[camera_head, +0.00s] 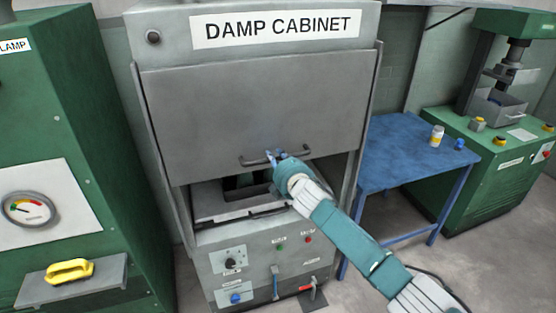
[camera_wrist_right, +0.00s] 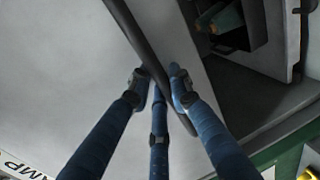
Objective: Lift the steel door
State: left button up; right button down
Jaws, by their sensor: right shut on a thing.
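The steel door (camera_head: 250,105) is a plain grey panel on the front of the damp cabinet. It stands partly raised, with an opening below its lower edge. A dark bar handle (camera_head: 252,162) runs along the door's lower part. My right gripper (camera_head: 275,156) is at the handle, right of its middle. In the right wrist view, the blue fingers of my right gripper (camera_wrist_right: 160,85) are closed around the dark handle bar (camera_wrist_right: 140,45). The door (camera_wrist_right: 70,60) fills the left of that view. My left gripper is not in view.
Inside the opening, a dark container (camera_head: 245,182) sits on a grey shelf. Below are a control panel (camera_head: 265,262) with knobs and a red lever. A blue table (camera_head: 400,150) with a small bottle (camera_head: 437,136) stands right. Green machines (camera_head: 85,130) stand on both sides.

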jog(key=shift+f, duration=0.1)
jog(key=c, duration=1.6)
grip_release()
jog(key=shift+c, duration=0.2)
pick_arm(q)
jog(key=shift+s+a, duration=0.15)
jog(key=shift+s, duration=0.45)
pick_arm(e)
jog(key=v, duration=1.2)
